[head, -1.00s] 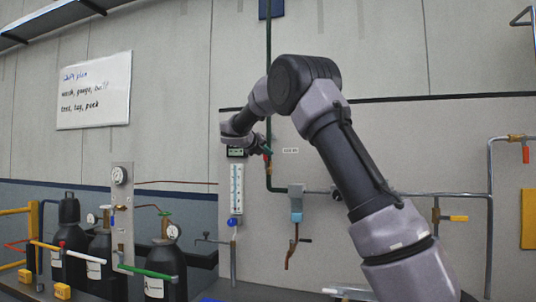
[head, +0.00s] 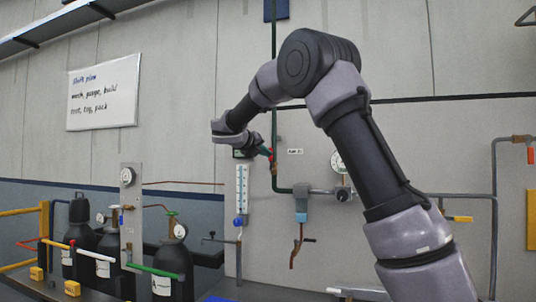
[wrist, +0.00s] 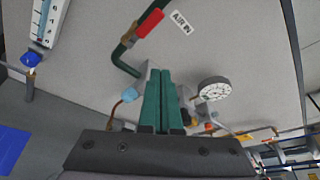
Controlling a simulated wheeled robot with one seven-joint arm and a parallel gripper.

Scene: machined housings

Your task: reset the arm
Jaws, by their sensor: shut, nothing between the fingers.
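My arm reaches up and to the left across the head view, its elbow high in front of the wall. My gripper (head: 265,152) is small there, in front of the panel and close in the picture to the green pipe's red-handled valve. In the wrist view, my gripper (wrist: 161,82) shows two green fingers pressed together with nothing between them. Whether the fingertips touch the panel or pipe cannot be told.
A green pipe (head: 274,90) runs down the panel, with a red handle (wrist: 150,23) and a gauge (wrist: 214,88) nearby. A blue-white thermometer (head: 242,188) hangs left. Black cylinders (head: 172,262) stand at lower left. A whiteboard (head: 102,92) is on the wall.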

